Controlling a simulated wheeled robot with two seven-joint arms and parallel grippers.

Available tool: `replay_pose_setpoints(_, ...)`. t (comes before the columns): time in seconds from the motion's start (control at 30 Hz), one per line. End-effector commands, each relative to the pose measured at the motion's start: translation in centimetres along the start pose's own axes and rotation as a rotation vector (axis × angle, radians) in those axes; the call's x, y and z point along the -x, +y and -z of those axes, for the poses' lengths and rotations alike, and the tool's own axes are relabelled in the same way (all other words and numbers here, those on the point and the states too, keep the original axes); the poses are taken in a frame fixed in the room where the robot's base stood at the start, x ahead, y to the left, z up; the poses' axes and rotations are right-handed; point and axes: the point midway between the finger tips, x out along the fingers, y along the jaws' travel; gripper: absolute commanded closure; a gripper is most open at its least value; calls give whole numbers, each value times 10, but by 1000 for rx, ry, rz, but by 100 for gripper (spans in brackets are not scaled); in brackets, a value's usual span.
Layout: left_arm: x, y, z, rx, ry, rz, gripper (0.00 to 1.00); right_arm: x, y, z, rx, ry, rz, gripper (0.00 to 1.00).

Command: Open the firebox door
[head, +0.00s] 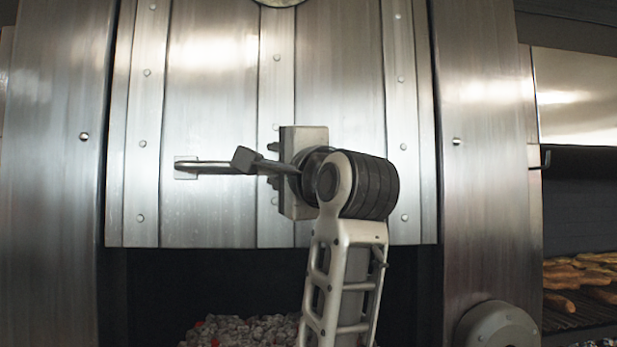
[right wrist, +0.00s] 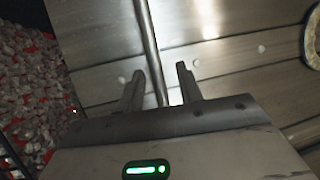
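The firebox door (head: 210,100) is a riveted steel panel in the head view. Its lower edge hangs above a dark opening with glowing coals (head: 240,330) below it. A horizontal bar handle (head: 215,165) crosses the door's lower half; its right part is hidden behind my right gripper (head: 257,161). In the right wrist view the bar (right wrist: 148,40) runs between the two fingers of my right gripper (right wrist: 158,82), with gaps on both sides. The fingers are open and do not appear to touch the bar. My left gripper is in neither view.
Steel posts (head: 52,180) flank the door. A round knob-like fitting (head: 497,328) sticks out at the lower right. Food (head: 580,275) lies on a grill at the far right. A round fitting's edge (head: 280,2) shows at the top of the door.

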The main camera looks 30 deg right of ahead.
Motion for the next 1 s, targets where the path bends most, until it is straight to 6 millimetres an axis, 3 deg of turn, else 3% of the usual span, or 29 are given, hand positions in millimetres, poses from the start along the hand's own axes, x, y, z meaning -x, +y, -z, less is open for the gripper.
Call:
replay_pose_setpoints(0.3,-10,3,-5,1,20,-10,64,79,1,0,-2,1,10,64)
replay_pose_setpoints(0.5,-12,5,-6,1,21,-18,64,117,0,0,-1,2,9,64)
replay_pose_setpoints(0.7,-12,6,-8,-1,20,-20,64,135,-1,1,1,2,6,64)
replay_pose_setpoints(1.0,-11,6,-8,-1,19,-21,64,138,-1,1,1,2,3,64)
